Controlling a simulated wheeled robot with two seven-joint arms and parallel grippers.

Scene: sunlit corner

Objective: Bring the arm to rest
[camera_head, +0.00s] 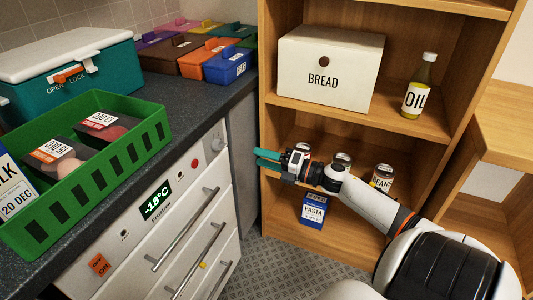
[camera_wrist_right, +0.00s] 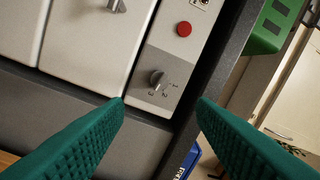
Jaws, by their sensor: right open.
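My right arm comes in from the lower right in the head view. Its gripper (camera_head: 267,159) has teal fingers and is in front of the wooden shelf unit, pointing left toward the freezer's right end. In the right wrist view the two teal fingers (camera_wrist_right: 160,112) are spread apart with nothing between them. Beyond them are the freezer front (camera_wrist_right: 90,50), a red button (camera_wrist_right: 183,29) and a dark knob (camera_wrist_right: 156,79). My left gripper does not show in the head view.
The shelf unit (camera_head: 269,195) holds a bread box (camera_head: 328,72), an oil bottle (camera_head: 419,88), several jars and a pasta box (camera_head: 313,210). The dark counter (camera_head: 185,105) carries a green crate (camera_head: 110,160), a teal cooler (camera_head: 85,85) and several coloured boxes. The freezer (camera_head: 165,215) has bar handles sticking out.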

